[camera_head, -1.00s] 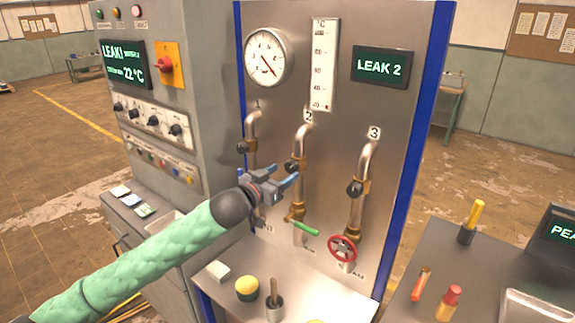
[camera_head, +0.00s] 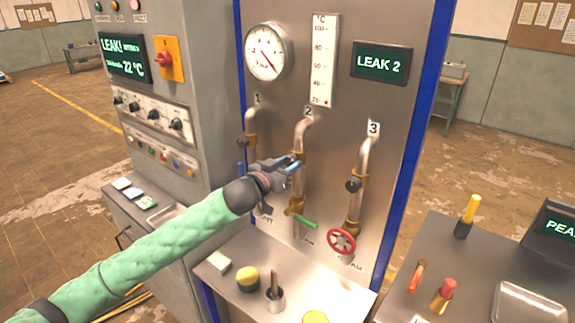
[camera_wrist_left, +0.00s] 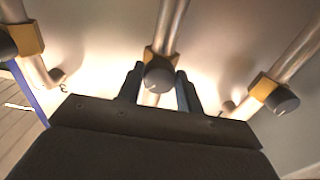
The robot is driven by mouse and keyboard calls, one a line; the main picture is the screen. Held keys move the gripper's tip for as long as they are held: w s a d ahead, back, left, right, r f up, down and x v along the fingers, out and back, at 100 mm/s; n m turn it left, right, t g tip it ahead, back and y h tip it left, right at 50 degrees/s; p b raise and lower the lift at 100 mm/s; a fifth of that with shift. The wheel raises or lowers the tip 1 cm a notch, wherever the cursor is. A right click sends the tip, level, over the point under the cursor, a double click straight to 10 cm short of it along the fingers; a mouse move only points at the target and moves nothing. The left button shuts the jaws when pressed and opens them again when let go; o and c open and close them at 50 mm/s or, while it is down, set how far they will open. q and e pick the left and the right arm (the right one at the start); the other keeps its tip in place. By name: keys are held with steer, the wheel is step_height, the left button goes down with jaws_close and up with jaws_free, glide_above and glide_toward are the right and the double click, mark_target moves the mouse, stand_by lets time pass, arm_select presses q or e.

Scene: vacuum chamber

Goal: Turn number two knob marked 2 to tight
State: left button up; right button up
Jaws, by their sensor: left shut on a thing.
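The number two knob shows in the left wrist view as a dark round knob (camera_wrist_left: 160,76) on the middle pipe, between the two fingers. My left gripper (camera_head: 291,164) is shut on it; the gripper also shows in the wrist view (camera_wrist_left: 160,95). In the head view the gripper mostly hides this knob. The middle bent pipe (camera_head: 301,140) carries a label marked 2 (camera_head: 308,112). The display (camera_head: 381,63) reads LEAK 2. My right gripper is not in view.
Dark knobs sit on pipe 1 (camera_head: 243,142) and pipe 3 (camera_head: 353,185), either side. Below are a green lever (camera_head: 305,222) and a red handwheel (camera_head: 341,242). A yellow-topped item (camera_head: 247,279) and a holder (camera_head: 275,299) stand on the shelf.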

arm_select(q)
steer(key=shift+m, duration=0.4)
steer(key=shift+f+m+b, duration=0.1)
steer(key=shift+m+b, duration=0.85)
steer(key=shift+m, duration=0.75)
steer(key=shift+m+b, duration=0.35)
steer(key=shift+m, duration=0.85)
steer(key=shift+a+m+b, duration=0.1)
steer(key=shift+m+b, duration=0.25)
steer(key=shift+m, duration=1.05)
steer(key=o, duration=1)
